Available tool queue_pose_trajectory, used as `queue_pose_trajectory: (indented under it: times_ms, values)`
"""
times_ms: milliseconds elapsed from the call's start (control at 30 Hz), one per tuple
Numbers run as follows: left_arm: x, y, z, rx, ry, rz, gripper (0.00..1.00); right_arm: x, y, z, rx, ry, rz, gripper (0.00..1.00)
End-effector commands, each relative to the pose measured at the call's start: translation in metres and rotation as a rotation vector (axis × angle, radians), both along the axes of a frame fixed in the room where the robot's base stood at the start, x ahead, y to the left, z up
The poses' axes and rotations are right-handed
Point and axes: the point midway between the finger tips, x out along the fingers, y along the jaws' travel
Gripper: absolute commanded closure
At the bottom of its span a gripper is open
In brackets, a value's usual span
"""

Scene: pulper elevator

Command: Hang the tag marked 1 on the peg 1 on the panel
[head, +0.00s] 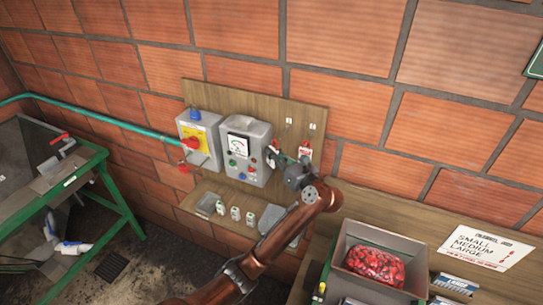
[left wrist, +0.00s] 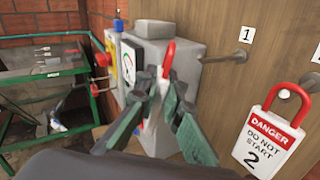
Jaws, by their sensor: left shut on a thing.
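In the left wrist view the gripper (left wrist: 168,82) is shut on a tag with a red shackle (left wrist: 168,54). The shackle points up; the white body is mostly hidden by the fingers, and its number cannot be read. Peg 1 (left wrist: 241,57) is bare, under the label 1 (left wrist: 245,34), right of the held tag and apart from it. A red and white tag marked 2 (left wrist: 265,140) hangs on the peg (left wrist: 285,93) further right. My right gripper is not in view.
The meter box (left wrist: 178,35) stands out from the panel close left of the gripper. A yellow and grey switch box (head: 200,138) is further left. Below are a small shelf (head: 222,222) with small items and a grey bin (head: 375,257) of red pieces.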

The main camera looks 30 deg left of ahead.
Motion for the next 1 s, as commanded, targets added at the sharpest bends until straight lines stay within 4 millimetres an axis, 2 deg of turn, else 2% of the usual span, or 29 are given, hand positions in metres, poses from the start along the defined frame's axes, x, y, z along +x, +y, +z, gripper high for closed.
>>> queue_pose_trajectory:
  times_ms: [767, 1000]
  values:
    - [0.044, 0.003, -0.003, 0.001, -0.001, 0.002, 1.0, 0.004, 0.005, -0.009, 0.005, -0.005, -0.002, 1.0]
    - [0.054, 0.003, -0.013, -0.002, 0.001, -0.001, 1.0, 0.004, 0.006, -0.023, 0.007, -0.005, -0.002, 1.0]
